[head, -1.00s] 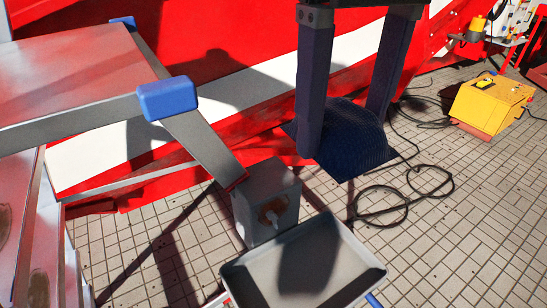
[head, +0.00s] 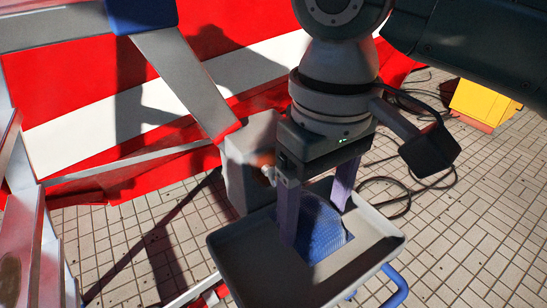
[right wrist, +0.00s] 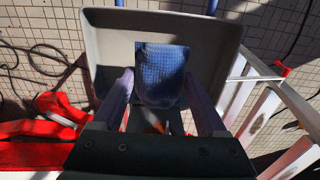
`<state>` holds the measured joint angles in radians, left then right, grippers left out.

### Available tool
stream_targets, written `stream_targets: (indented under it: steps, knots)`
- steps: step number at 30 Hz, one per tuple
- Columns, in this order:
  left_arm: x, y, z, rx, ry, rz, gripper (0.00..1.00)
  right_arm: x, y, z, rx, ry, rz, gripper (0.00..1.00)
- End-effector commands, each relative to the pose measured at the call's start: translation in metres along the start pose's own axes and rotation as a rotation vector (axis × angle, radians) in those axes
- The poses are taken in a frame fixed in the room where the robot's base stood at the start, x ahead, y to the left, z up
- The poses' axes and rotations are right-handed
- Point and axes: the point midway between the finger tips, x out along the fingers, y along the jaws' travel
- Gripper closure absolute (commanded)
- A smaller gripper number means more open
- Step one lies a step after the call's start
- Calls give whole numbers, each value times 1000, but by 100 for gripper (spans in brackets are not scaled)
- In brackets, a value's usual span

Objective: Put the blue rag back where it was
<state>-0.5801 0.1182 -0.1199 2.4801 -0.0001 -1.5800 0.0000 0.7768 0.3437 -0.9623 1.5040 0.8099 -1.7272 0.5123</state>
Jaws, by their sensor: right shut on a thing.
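The blue rag (head: 322,236) is a textured cloth, domed in the middle with a flat squarish edge. My right gripper (head: 314,226) points down with one finger on each side of the rag and is shut on it. The rag is over the inside of a grey shallow tray (head: 228,262); I cannot tell whether it touches the tray's bottom. In the right wrist view the rag (right wrist: 162,72) sits between the fingers, inside the tray's rim (right wrist: 96,45). My left gripper is not in view.
A grey metal box (head: 236,175) with a spout stands just behind the tray. A blue tube handle (head: 396,285) sticks out at the tray's right. A yellow machine (head: 490,103) and black cables (head: 420,190) lie on the tiled floor to the right.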

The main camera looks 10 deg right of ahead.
Motion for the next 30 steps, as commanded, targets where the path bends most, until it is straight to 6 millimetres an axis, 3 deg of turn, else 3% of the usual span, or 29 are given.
stream_targets:
  steps: [10,22,23,30]
  knots:
    - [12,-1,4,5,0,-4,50,45,0,0,0,0,-1,95]
    - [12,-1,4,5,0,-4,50,50,0,0,0,1,-1,95]
    - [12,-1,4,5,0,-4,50,50,0,0,0,1,-1,24]
    - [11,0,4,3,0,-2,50,50,0,0,0,2,-1,0]
